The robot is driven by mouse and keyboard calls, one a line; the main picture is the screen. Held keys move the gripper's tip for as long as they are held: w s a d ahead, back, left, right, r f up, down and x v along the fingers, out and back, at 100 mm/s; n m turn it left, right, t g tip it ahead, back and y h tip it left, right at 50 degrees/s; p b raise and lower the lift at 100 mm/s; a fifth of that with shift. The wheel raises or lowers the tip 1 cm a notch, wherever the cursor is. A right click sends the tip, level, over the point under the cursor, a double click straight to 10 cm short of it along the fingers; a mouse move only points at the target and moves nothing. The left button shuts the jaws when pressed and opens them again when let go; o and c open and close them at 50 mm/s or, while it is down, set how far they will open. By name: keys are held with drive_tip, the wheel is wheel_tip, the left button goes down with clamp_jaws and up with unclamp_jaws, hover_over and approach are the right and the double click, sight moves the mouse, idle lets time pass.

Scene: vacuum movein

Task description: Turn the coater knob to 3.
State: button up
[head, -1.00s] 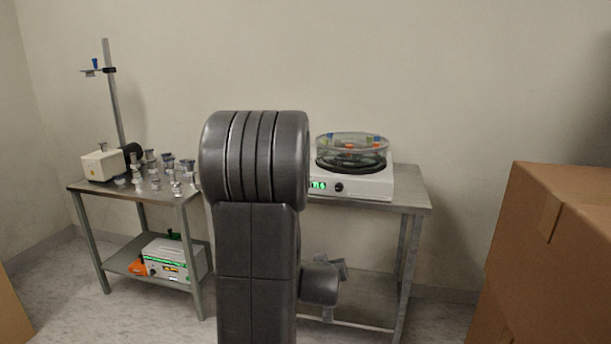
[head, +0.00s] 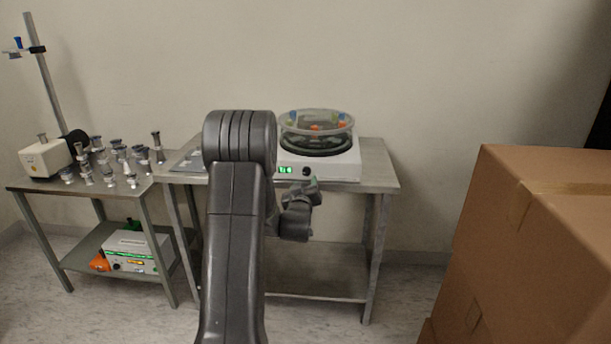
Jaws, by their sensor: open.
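A white device (head: 335,168) with a clear round lidded chamber (head: 316,122) stands on the right metal table. I take it for the coater. On its front are a small green-lit display (head: 285,170), too small to read, and a dark round knob (head: 306,171). The knob's pointer position cannot be made out. My gripper (head: 314,187) is open and empty, just below the knob in the picture and in front of the table's front edge. It seems apart from the knob, but the depth gap is unclear. My arm hides part of the table left of the device.
A left metal table (head: 30,186) holds a small white machine (head: 46,158), several metal fittings and a tall stand (head: 46,75). A green-lit box (head: 139,252) sits on its lower shelf. Large cardboard boxes (head: 540,240) fill the right side. Floor between is free.

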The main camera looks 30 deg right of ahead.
sight(307, 173)
drive_tip(key=shift+x, duration=3.1)
drive_tip(key=c, duration=1)
drive_tip(key=shift+o, duration=0.2)
